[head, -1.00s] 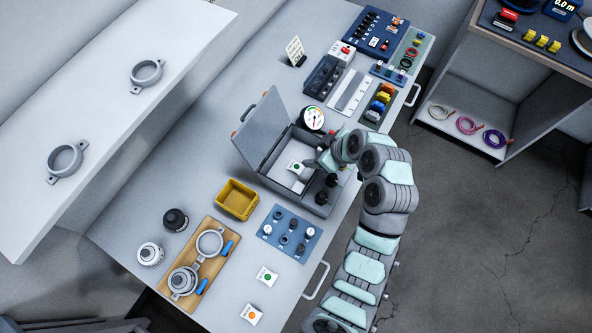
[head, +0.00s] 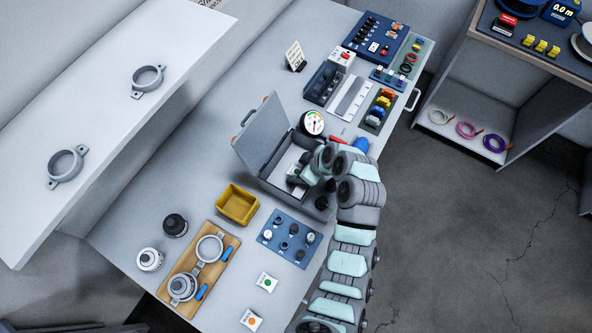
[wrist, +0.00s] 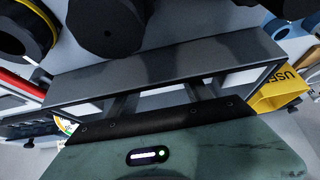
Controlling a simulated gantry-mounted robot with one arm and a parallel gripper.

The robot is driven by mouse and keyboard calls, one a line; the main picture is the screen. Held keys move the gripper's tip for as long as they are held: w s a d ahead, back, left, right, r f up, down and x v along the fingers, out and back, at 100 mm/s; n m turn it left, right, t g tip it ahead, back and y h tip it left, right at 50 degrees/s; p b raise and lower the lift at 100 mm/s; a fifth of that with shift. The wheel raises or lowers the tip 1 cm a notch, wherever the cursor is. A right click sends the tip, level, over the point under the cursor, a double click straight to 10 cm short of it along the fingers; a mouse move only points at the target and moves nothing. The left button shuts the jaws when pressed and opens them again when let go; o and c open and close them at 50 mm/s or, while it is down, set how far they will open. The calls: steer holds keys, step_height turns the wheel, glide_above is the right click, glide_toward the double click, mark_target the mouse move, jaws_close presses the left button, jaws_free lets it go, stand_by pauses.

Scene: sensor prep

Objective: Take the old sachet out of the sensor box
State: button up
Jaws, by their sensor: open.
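The sensor box (head: 268,136) is an open grey case on the bench in the head view, its lid tilted up at the left. My gripper (head: 297,180) is open and reaches down into it from the right. The old sachet, white with a green dot in the earlier picture, is now mostly hidden by my gripper, with at most a sliver showing. I cannot tell whether the fingers are around it or touching it. In the wrist view, my gripper's teal body (wrist: 190,150) fills the bottom, and no sachet can be made out.
A yellow bin (head: 238,205) stands left of the box; its lettering shows in the wrist view (wrist: 283,91). Black knobs (head: 326,195) sit at the box's front. A round gauge (head: 313,122) stands behind it. A green-dot sachet (head: 266,282) and an orange-dot sachet (head: 251,320) lie in front.

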steer(key=shift+a+f, duration=0.1)
steer(key=shift+f, duration=0.15)
steer(key=shift+c, duration=0.6)
jaws_close()
